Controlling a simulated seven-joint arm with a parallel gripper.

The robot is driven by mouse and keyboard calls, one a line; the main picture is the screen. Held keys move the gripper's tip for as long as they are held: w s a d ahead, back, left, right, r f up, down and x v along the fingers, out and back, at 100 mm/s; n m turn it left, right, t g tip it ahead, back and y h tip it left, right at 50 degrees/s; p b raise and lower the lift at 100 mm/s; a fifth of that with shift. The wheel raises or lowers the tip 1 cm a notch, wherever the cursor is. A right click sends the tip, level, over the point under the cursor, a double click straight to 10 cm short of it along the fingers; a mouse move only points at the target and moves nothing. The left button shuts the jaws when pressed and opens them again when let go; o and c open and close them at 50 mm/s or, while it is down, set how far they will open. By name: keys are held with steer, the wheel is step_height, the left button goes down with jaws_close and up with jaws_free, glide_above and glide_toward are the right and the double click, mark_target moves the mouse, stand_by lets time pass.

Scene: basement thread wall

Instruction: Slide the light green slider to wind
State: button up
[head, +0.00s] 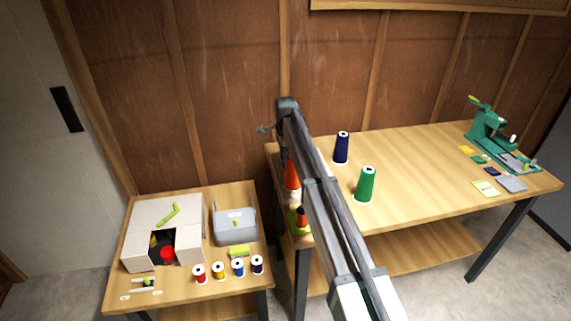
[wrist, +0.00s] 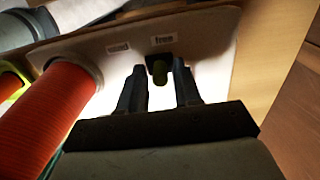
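The slider knob (wrist: 159,72), green and dim in shadow, stands in a dark slot in a pale plate (wrist: 210,30) in the wrist view. It is just below the label "free" (wrist: 163,40); the label "wind" (wrist: 118,48) is to its left. My gripper (wrist: 160,75) is open, one finger on each side of the knob, with gaps showing. In the head view my arm hides the gripper and the slider.
An orange thread cone (wrist: 50,115) stands close left of my fingers; orange cones (head: 291,178) also show beside my arm. Blue (head: 341,148) and green (head: 366,185) cones stand on the long bench (head: 420,165). A low table (head: 190,300) holds a white box and several spools.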

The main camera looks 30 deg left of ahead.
jaws_close()
steer(key=shift+s+d, duration=1.2)
steer(key=shift+s, duration=0.05)
steer(key=shift+o, duration=1.1)
jaws_free()
step_height(320, 180, up, 6)
